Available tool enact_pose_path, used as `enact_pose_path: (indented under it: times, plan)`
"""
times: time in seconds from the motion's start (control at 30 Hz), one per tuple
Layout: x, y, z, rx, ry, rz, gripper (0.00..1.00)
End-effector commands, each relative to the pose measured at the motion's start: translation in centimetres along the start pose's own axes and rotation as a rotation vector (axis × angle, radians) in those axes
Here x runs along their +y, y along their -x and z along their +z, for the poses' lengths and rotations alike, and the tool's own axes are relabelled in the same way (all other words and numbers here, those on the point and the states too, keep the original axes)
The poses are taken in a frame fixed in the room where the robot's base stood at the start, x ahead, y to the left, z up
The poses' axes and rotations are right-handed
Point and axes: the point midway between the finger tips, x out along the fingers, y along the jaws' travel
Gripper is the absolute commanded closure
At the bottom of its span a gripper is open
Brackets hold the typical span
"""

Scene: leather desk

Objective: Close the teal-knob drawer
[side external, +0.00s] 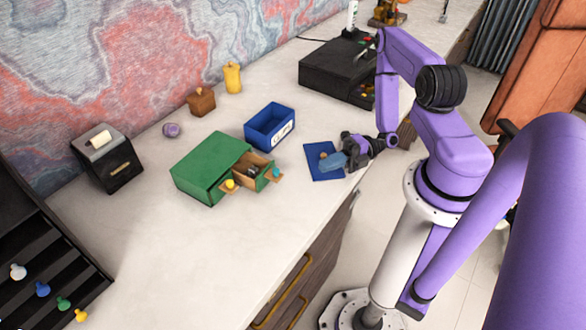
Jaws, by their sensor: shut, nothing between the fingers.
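A green drawer cabinet (207,165) stands on the desk near the middle of the side external view. Its right drawer (252,170) is pulled out and carries a teal knob (277,172) at its front. Small dark things lie inside, too small to make out. A yellow knob (230,184) marks the left drawer, which sits much closer to the cabinet. My gripper (324,164) is right of the teal knob, over a blue mat (315,175), apart from the drawer. It is shut and empty.
A blue bin (269,126) with a white label stands behind the open drawer. A small orange-brown thing (323,155) is by the gripper on the mat. A black box (336,70) stands at the back. The desk in front of the cabinet is clear.

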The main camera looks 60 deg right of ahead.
Motion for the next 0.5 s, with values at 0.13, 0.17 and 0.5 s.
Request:
enact_pose_path:
  times: [0.13,0.17,0.5]
  plan:
    - [0.0,-3.0,-0.2,0.010,-0.003,0.000,1.00]
    - [0.0,-3.6,-0.2,0.009,-0.002,0.000,1.00]
    - [0.0,-8.2,1.6,0.006,0.005,-0.001,1.00]
